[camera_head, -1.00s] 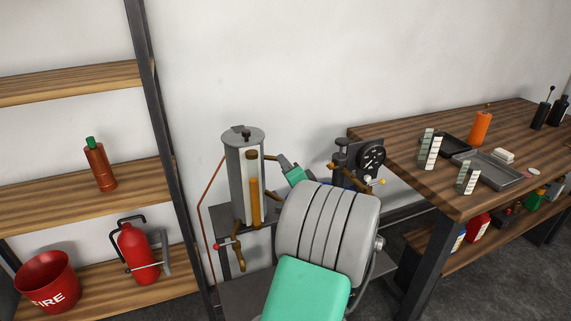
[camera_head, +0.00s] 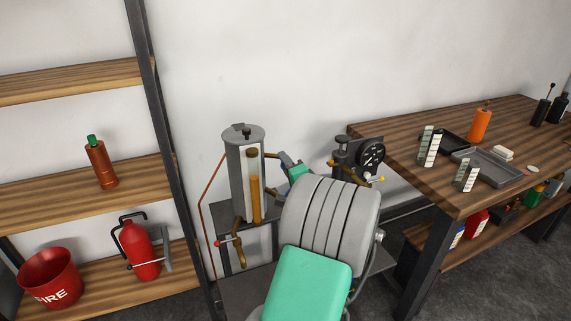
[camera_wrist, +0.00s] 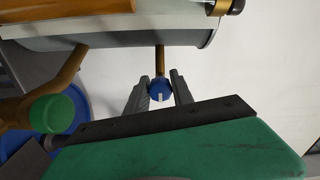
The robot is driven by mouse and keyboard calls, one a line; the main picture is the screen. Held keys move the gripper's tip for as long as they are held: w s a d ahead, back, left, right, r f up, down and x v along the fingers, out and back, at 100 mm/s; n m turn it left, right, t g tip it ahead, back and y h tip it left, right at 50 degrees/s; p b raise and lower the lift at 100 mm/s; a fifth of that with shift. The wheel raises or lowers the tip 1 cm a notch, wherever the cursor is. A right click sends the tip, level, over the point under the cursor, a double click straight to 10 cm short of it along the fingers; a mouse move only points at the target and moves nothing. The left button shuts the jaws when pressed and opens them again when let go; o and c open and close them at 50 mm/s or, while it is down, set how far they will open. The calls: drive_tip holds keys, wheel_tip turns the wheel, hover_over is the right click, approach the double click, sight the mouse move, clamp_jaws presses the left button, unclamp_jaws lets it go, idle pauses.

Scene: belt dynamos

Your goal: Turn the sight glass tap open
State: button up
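A grey upright tank (camera_head: 238,182) with an amber sight glass (camera_head: 255,199) stands on a dark stand in the head view. A brass stem runs right from its upper part. In the wrist view a brass stem (camera_wrist: 160,60) comes from the tank (camera_wrist: 120,40) and ends in a round blue knob (camera_wrist: 160,90) with a white mark. I take this for the tap. My gripper (camera_wrist: 161,84) is open, its two grey fingers on either side of the blue knob. Contact cannot be told. In the head view my gripper is mostly hidden behind my arm.
A green knob (camera_wrist: 52,113) on a bent brass pipe is left of the fingers. A red-tipped lever (camera_head: 219,243) sits low on the tank. A black gauge (camera_head: 371,154) stands right of it, beside a wooden bench (camera_head: 398,145). Shelves stand at the left.

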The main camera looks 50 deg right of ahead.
drive_tip(key=o, duration=0.4)
drive_tip(key=b+v, duration=0.1)
drive_tip(key=v, duration=0.7)
drive_tip(key=shift+w, duration=0.1)
